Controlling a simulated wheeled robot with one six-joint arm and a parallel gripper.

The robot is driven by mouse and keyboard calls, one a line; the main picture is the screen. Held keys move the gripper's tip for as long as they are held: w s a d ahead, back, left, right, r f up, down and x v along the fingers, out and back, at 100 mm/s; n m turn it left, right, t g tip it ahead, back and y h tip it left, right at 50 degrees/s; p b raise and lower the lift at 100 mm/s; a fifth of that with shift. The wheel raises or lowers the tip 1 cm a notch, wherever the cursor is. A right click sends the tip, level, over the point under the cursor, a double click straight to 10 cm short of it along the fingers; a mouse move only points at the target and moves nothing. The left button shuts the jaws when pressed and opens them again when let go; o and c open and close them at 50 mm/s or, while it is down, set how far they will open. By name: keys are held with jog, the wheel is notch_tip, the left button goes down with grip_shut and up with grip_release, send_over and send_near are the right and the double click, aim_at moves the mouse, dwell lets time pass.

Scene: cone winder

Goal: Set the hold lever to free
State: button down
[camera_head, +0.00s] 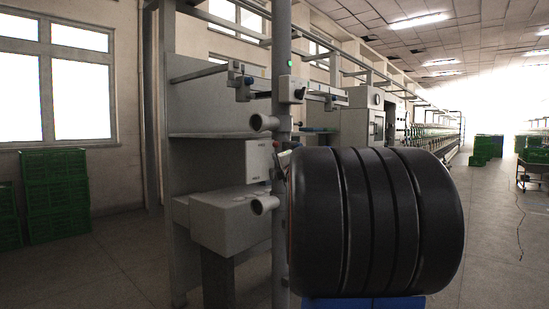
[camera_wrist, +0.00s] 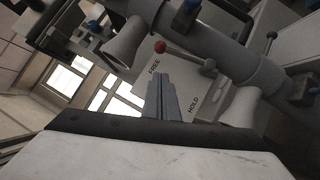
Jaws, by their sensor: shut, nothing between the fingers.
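The hold lever shows in the wrist view as a red ball knob (camera_wrist: 160,46) on a thin grey rod. The rod runs right and down to a pivot by a grey tube. Its pale plate (camera_wrist: 178,92) reads FREE and HOLD, and the knob is on the FREE side, close to that word. My gripper (camera_wrist: 161,78) is shut and empty, its fingertips over the plate just below the knob in the picture. A gap shows between tips and knob; depth is unclear. In the head view the plate (camera_head: 258,161) is on the post, with the small red knob (camera_head: 276,145) at its right.
A grey post (camera_head: 281,65) carries stub tubes (camera_head: 263,123) above and below the plate. A pale box (camera_head: 229,220) stands out at lower left. Green crates (camera_head: 55,190) are stacked by the window. The floor at left is open.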

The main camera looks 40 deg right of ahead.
jog(key=r+v, duration=0.1)
jog(key=v, duration=0.3)
jog(key=m+g, duration=0.1)
jog(key=m, duration=0.1)
send_near(277, 150)
jog(key=w+a, duration=0.2)
jog(key=w, duration=0.3)
jog(key=shift+w+d+r, duration=0.1)
jog(key=shift+w+d, duration=0.2)
jog(key=shift+d, duration=0.65)
jog(key=shift+w+d+r, duration=0.1)
jog(key=shift+w+d, duration=0.15)
jog(key=shift+d, duration=0.75)
jog(key=shift+w+d+r, duration=0.1)
jog(key=shift+d+r, duration=0.1)
jog(key=shift+d, duration=0.45)
